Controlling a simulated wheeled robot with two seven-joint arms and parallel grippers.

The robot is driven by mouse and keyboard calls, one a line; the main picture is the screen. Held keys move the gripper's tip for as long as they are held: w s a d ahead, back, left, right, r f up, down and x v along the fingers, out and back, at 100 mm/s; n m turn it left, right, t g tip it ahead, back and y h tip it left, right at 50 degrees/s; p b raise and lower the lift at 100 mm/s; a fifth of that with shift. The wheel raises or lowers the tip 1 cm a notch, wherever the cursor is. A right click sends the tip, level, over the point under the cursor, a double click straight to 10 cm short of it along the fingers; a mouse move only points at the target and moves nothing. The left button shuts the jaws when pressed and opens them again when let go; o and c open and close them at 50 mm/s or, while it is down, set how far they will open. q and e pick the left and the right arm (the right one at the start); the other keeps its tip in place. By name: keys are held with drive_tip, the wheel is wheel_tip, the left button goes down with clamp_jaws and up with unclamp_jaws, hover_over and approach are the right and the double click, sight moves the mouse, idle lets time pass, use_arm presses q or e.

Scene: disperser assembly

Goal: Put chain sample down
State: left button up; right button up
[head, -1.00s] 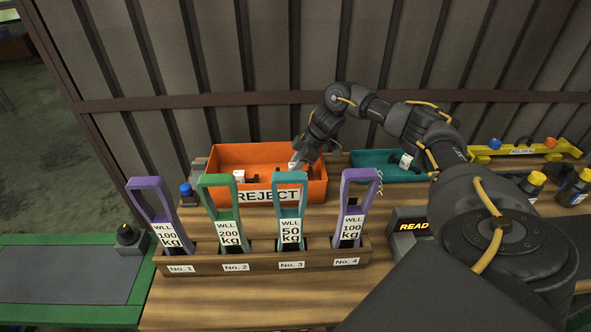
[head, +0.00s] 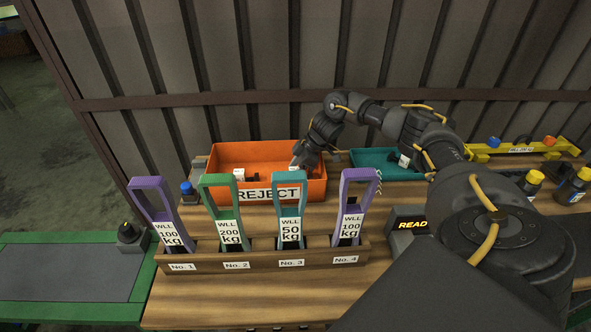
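My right gripper (head: 297,165) is over the right part of the orange REJECT bin (head: 318,188), pointing down and left. Its fingertips are small and partly hidden by the wrist, so I cannot tell whether they are open or hold anything. A small pale piece shows at the fingertips. No chain sample can be clearly made out at the gripper. A small white-tagged item (head: 239,174) lies in the left of the bin. A few pale chain-like links (head: 379,182) show beside the purple No. 4 handle, near the teal tray (head: 362,158). My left gripper is out of view.
A wooden rack (head: 215,259) holds purple, green, teal and purple tagged handles in front of the bin. A white-tagged item (head: 404,161) lies in the teal tray. A READ box (head: 410,226), dark bottles (head: 531,186) and a yellow holder (head: 520,148) stand right. A green-edged mat (head: 70,272) is left.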

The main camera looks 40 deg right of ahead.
drive_tip(key=shift+r, duration=0.2)
drive_tip(key=shift+s+d+r, duration=0.1)
drive_tip(key=shift+d+r, duration=0.1)
drive_tip(key=shift+r, duration=0.05)
drive_tip(key=b+v, duration=0.2)
drive_tip(key=v, duration=0.9)
drive_tip(key=shift+r, duration=0.2)
drive_tip(key=shift+s, duration=0.1)
